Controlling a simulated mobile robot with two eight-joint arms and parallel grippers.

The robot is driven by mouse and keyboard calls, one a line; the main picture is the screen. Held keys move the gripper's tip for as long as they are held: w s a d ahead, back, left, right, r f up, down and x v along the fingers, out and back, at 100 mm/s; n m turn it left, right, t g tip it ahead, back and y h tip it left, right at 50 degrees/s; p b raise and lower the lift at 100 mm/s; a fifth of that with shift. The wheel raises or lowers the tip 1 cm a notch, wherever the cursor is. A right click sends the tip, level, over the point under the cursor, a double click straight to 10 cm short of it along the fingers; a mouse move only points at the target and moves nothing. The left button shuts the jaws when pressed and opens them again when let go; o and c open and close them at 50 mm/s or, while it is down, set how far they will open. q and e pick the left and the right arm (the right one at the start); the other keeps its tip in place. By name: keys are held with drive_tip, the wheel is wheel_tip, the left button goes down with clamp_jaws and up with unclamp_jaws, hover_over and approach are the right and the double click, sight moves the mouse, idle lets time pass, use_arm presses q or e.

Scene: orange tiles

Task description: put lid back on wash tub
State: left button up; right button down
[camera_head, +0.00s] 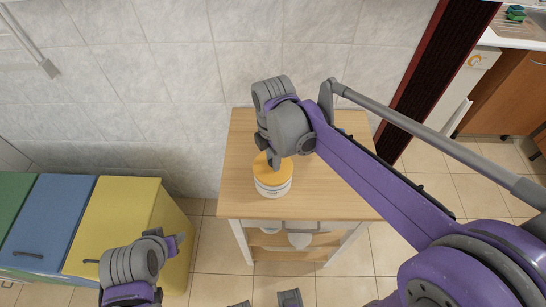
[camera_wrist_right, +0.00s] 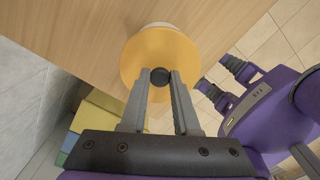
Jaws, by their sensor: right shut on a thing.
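The wash tub (camera_head: 272,190) is a small white round tub with a coloured band, standing on a wooden table. Its orange-yellow lid (camera_head: 282,174) is at the tub's top; from above I cannot tell whether it is fully seated. My right gripper (camera_head: 273,161) reaches down over the lid. In the right wrist view, its fingers (camera_wrist_right: 160,80) are shut on the dark knob (camera_wrist_right: 160,76) of the lid (camera_wrist_right: 143,56). A white edge of the tub (camera_wrist_right: 156,25) shows beyond the lid. My left gripper (camera_head: 176,242) is at the lower left, away from the tub; its opening is unclear.
The wooden table (camera_head: 330,205) is otherwise clear around the tub. A tiled wall (camera_head: 180,80) is behind it. Yellow (camera_head: 125,215), blue (camera_head: 48,225) and green cabinets stand at the left. A dark red post (camera_head: 420,70) and a kitchen counter (camera_head: 520,40) are at the right.

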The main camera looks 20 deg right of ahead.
use_arm(q)
drive_tip(key=shift+f, duration=0.15)
use_arm(e)
drive_tip(key=shift+f, duration=0.15)
idle(0.4)
drive_tip(key=c, duration=0.6)
unclamp_jaws()
drive_tip(key=shift+o, duration=0.3)
drive_tip(key=o, duration=0.4)
drive_tip(key=shift+o, duration=0.2)
drive_tip(key=shift+r+p, duration=1.75)
drive_tip(key=shift+r, duration=1.8)
use_arm(q)
drive_tip(key=shift+t, duration=0.3)
drive_tip(key=r, duration=0.1)
drive_tip(key=w+r, duration=0.1)
drive_tip(key=r, duration=0.1)
drive_tip(key=w+r, duration=0.1)
drive_tip(key=r, duration=0.1)
drive_tip(key=shift+w+r, duration=0.1)
drive_tip(key=shift+r, duration=0.05)
